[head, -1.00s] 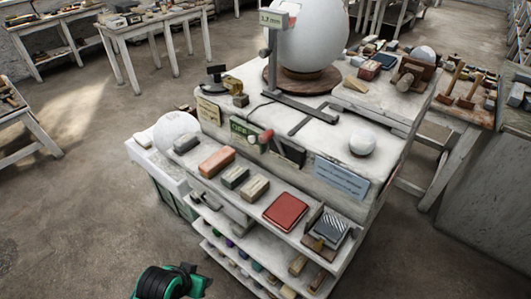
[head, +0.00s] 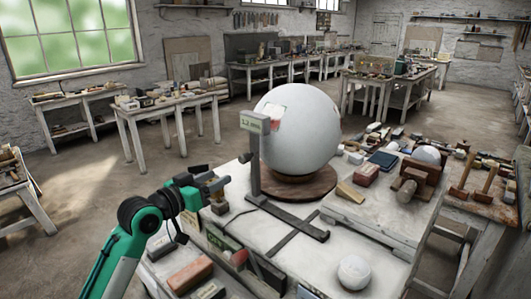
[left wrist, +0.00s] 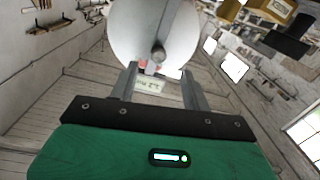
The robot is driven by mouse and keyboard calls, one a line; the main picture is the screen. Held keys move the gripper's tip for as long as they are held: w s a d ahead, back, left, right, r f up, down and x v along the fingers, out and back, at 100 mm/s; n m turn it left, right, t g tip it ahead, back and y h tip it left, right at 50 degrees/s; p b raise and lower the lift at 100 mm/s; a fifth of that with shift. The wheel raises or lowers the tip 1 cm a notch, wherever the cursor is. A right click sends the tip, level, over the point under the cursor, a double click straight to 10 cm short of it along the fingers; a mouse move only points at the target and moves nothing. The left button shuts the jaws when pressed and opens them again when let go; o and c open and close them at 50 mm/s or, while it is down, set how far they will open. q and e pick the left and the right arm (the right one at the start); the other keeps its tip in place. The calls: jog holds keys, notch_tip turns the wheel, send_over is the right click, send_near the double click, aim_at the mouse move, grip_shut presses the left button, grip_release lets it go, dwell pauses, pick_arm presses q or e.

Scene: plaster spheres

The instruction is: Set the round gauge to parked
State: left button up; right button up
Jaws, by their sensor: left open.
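A gauge with a box-shaped green-lit display (head: 256,122) sits atop a dark upright post (head: 254,165) beside a large white plaster sphere (head: 305,130). The sphere rests on a round brown wooden base (head: 315,190). In the left wrist view the display (left wrist: 148,85) appears upside down between my fingers, with a small round grey part (left wrist: 158,52) in front of the sphere (left wrist: 150,25). My left gripper (head: 220,184) is open and empty, left of the post and lower than the display. It also shows in the left wrist view (left wrist: 160,75). My right gripper is out of view.
A small white sphere (head: 354,272) sits at the front of the white bench. A wooden wedge (head: 348,194), a dark blue block (head: 383,161) and a wooden cradle (head: 416,182) are at right. A reddish brick (head: 190,275) lies on the lower shelf. Open floor is at left.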

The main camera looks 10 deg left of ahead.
aim_at(241, 160)
pick_arm(q)
jog(key=w, duration=0.1)
jog(key=w+d+r+p, duration=0.2)
jog(key=shift+w, duration=0.35)
jog(key=p+x, duration=0.1)
jog(key=x, duration=0.3)
jog(key=shift+f+p, duration=0.15)
jog(key=shift+p, duration=0.25)
jog(key=p+x, duration=0.1)
jog(key=x, duration=0.2)
jog(key=shift+w+d, duration=0.1)
jog(key=shift+w, duration=0.1)
jog(key=shift+w+d+f+p, duration=0.15)
jog(key=shift+w+d+p, duration=0.2)
jog(key=shift+w, duration=0.3)
jog(key=c, duration=1)
grip_shut()
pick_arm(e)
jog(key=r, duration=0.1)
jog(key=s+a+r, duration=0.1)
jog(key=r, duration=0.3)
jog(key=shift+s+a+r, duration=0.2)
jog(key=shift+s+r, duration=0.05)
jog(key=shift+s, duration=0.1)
